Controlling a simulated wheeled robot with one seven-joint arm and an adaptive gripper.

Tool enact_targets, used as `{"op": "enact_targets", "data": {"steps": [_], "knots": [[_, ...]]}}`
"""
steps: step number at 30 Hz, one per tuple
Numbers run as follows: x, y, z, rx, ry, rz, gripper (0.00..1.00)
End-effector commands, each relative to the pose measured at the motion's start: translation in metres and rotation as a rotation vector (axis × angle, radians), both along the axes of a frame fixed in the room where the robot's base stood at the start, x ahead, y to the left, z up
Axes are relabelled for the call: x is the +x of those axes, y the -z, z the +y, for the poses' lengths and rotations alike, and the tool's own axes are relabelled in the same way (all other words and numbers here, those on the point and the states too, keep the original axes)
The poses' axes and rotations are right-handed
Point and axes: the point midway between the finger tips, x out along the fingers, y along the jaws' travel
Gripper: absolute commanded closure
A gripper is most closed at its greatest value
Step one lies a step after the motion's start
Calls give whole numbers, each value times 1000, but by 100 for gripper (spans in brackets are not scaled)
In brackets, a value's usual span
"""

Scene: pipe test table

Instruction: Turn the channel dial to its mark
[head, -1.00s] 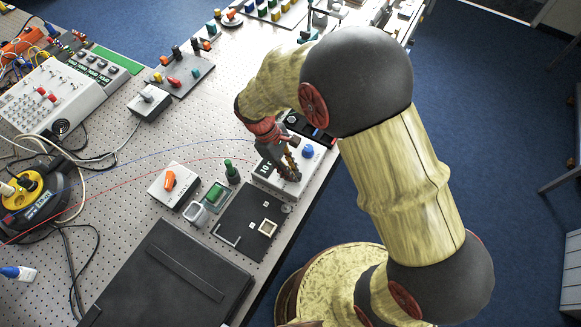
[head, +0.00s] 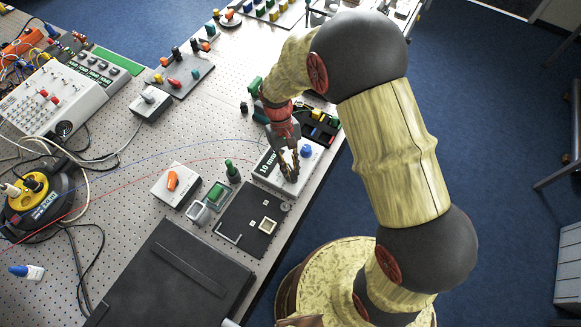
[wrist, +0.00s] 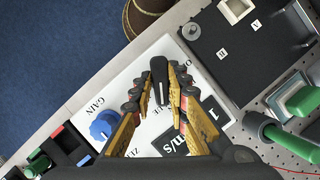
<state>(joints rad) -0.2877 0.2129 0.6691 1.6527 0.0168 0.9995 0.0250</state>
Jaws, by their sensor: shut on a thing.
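A white instrument box (head: 268,178) with a dark display reading partly "10 m/s" stands near the table's right edge. In the wrist view, a black pointer knob (wrist: 158,72) stands on this box (wrist: 108,78), between my fingers. My gripper (wrist: 160,95) is shut on the black knob, one yellow-and-black finger on each side. In the head view my gripper (head: 289,172) points down onto the box and hides the knob. A blue knob (wrist: 103,125) beside the lettering "GAIN" is close to one finger. I cannot read a channel label or see a clear mark.
A white box with an orange knob (head: 172,181), a green button unit (head: 216,192) and a green-topped post (head: 231,168) stand to the left. A black panel (head: 232,227) lies in front. A tray of coloured blocks (head: 318,124) sits behind, near the table edge.

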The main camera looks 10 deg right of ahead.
Motion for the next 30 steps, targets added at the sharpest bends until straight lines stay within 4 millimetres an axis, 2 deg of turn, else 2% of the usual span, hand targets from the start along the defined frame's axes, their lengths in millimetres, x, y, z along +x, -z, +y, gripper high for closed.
{"op": "enact_targets", "data": {"steps": [18, 19, 30], "knots": [[0, 0, 0, 1, 42, 1, 100], [0, 0, 0, 1, 42, 1, 83], [0, 0, 0, 0, 41, 0, 65]]}}
